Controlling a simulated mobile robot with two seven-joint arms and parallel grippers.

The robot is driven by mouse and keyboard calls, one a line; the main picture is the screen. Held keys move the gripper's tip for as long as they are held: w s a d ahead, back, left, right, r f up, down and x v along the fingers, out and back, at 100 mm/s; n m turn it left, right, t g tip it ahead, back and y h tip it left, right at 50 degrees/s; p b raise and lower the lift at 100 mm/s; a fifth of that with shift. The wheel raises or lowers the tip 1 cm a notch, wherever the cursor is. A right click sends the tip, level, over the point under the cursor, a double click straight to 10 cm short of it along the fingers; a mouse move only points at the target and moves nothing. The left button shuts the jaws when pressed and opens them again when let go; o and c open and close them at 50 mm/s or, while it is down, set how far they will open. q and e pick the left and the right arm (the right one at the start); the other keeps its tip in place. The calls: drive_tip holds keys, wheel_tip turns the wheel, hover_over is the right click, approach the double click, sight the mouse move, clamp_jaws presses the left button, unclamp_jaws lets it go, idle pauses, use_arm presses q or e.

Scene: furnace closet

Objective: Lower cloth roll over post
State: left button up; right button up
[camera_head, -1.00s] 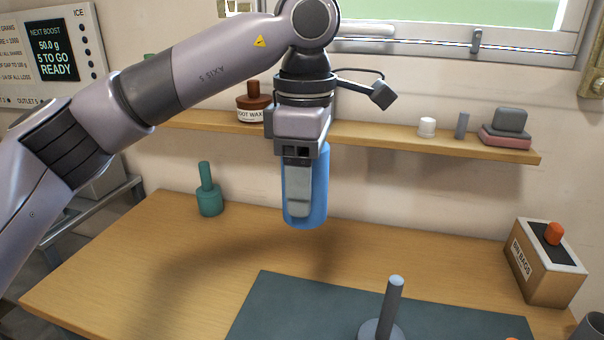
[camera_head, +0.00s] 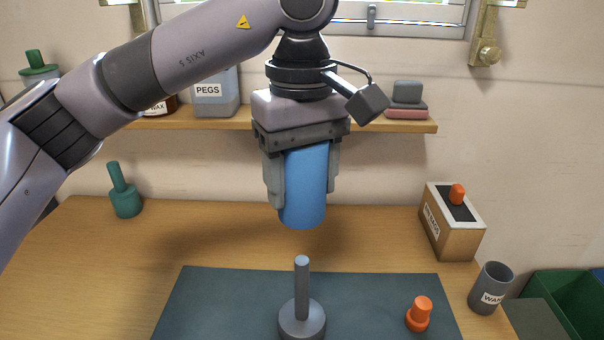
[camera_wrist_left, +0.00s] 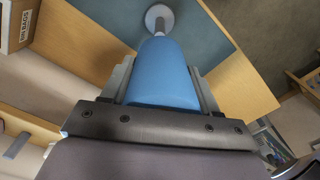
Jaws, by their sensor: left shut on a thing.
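The blue cloth roll (camera_head: 305,190) hangs upright between the fingers of my left gripper (camera_head: 303,185), which is shut on it. The roll also shows in the left wrist view (camera_wrist_left: 162,75), between the two grey fingers (camera_wrist_left: 163,90). The grey post (camera_head: 302,280) stands upright on a round base on the dark mat (camera_head: 220,300). In the head view the roll's lower end is above the post's top, with a gap between them. The post's base (camera_wrist_left: 159,17) shows beyond the roll in the left wrist view. My right gripper is not in view.
An orange peg-like piece (camera_head: 419,315) stands on the mat right of the post. A box with an orange knob (camera_head: 452,225) and a grey cup (camera_head: 491,288) stand farther right. A green piece (camera_head: 124,195) stands at the left. A shelf (camera_head: 400,126) runs behind my arm.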

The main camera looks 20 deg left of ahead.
use_arm(q)
drive_tip(key=b, duration=0.5)
hover_over(302, 284)
drive_tip(key=w, duration=0.1)
drive_tip(key=shift+a+f, duration=0.2)
drive_tip(key=shift+f, duration=3.3)
drive_tip(key=shift+f+b, duration=1.45)
drive_tip(key=shift+f, duration=0.25)
drive_tip(key=shift+f+b, duration=0.5)
drive_tip(key=shift+f, duration=0.15)
drive_tip(key=shift+f+b, duration=0.4)
drive_tip(key=shift+f, duration=0.1)
drive_tip(key=shift+f+b, duration=1)
drive_tip(key=shift+f, duration=0.25)
drive_tip(key=shift+f+b, duration=0.9)
drive_tip(key=shift+f, duration=0.25)
drive_tip(key=shift+f+b, duration=0.3)
drive_tip(key=shift+f, duration=0.15)
drive_tip(key=shift+f+b, duration=0.5)
drive_tip(key=shift+f, duration=0.1)
